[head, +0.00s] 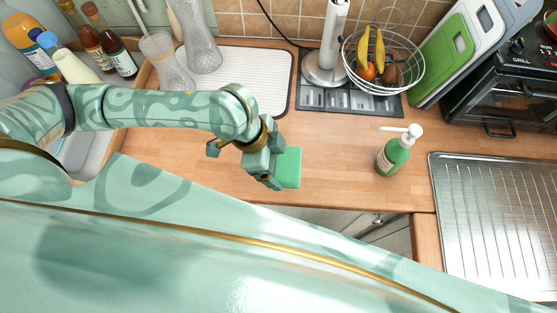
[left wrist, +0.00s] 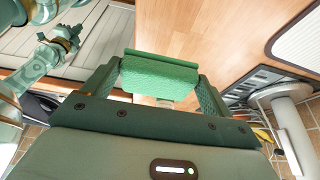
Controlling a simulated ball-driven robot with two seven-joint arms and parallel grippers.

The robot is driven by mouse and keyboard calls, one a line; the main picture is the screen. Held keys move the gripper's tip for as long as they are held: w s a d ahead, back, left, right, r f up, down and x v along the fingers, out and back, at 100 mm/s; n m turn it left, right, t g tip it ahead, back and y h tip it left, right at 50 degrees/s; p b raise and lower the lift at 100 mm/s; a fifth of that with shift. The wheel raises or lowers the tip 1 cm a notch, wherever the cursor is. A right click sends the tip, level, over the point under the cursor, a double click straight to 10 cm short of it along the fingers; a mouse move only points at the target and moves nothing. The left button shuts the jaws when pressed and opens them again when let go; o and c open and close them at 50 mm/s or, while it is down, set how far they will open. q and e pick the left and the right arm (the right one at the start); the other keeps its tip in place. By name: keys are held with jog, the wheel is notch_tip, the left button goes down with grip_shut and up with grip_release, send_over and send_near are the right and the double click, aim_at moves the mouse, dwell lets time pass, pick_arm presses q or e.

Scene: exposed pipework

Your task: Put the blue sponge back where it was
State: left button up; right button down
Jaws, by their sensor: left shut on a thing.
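The pictures show a green sponge (head: 289,168), not a blue one. My left gripper (head: 268,165) is shut on it over the wooden counter, near the front edge. In the left wrist view the sponge (left wrist: 158,78) sits between the two fingers of the left gripper (left wrist: 160,88). I cannot tell if the sponge touches the counter. A part of my other arm (left wrist: 60,45) shows at the upper left of the left wrist view; its jaws are too unclear to read.
A green pump bottle (head: 392,155) stands right of the sponge, before the metal drainboard (head: 495,220). Behind are a white drying mat (head: 265,75) with a glass vase (head: 203,50) by it, and a fruit basket (head: 410,75). Bare counter (head: 335,150) lies between sponge and bottle.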

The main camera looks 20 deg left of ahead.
pick_arm(q)
jog(key=w+f, duration=0.1)
jog(key=w+f+b, duration=0.1)
jog(key=f, duration=0.1)
jog(key=w+a+f, duration=0.1)
jog(key=w+f, duration=0.1)
jog(key=shift+f+b, duration=0.25)
jog(key=shift+b, duration=0.1)
notch_tip(320, 180, down, 3)
jog(key=shift+a+f+b, duration=0.15)
jog(key=shift+b, duration=0.4)
pick_arm(e)
jog(key=f, duration=0.3)
jog(key=shift+s+a+f, duration=0.15)
jog(key=shift+a+f, duration=0.05)
jog(key=shift+a, duration=0.05)
pick_arm(q)
jog(key=o, duration=0.7)
jog(key=p+v, duration=0.3)
jog(key=v, duration=0.9)
pick_arm(e)
jog(key=r, duration=0.3)
jog(key=shift+d+r, duration=0.1)
jog(key=shift+d, duration=0.1)
jog(key=shift+a, duration=0.15)
